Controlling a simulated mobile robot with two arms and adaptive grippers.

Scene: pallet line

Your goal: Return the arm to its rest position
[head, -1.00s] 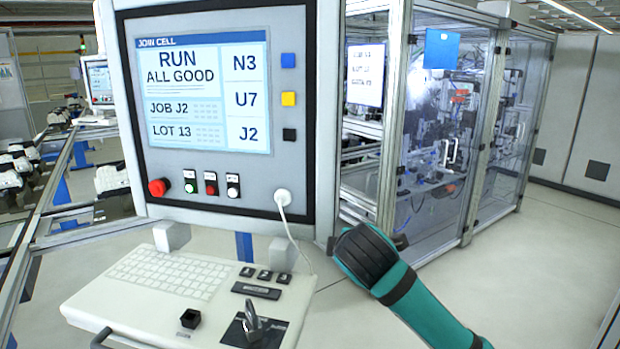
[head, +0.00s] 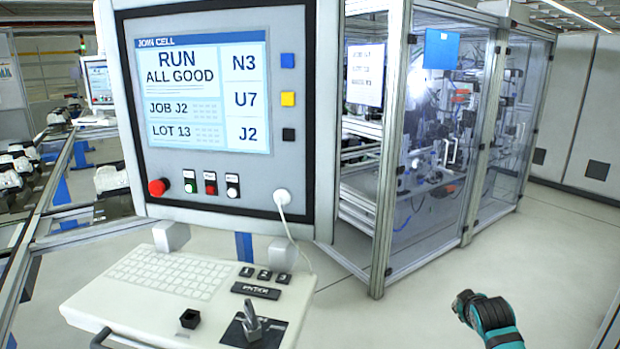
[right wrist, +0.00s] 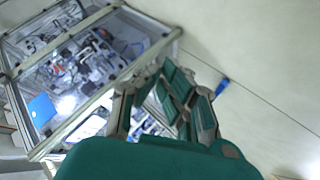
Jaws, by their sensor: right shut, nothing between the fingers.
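My right arm shows at the lower right of the head view, and its gripper (head: 463,306) is over the open floor, well to the right of the control panel. The gripper also fills the middle of the right wrist view (right wrist: 160,85), shut with nothing between its fingers. It touches nothing. My left gripper is in neither view.
The control panel (head: 325,120) stands at the left with its screen reading RUN ALL GOOD. Its keyboard shelf (head: 130,312) juts out below. A glass-walled machine cell (head: 378,235) stands behind. The floor (head: 550,240) at the right is clear.

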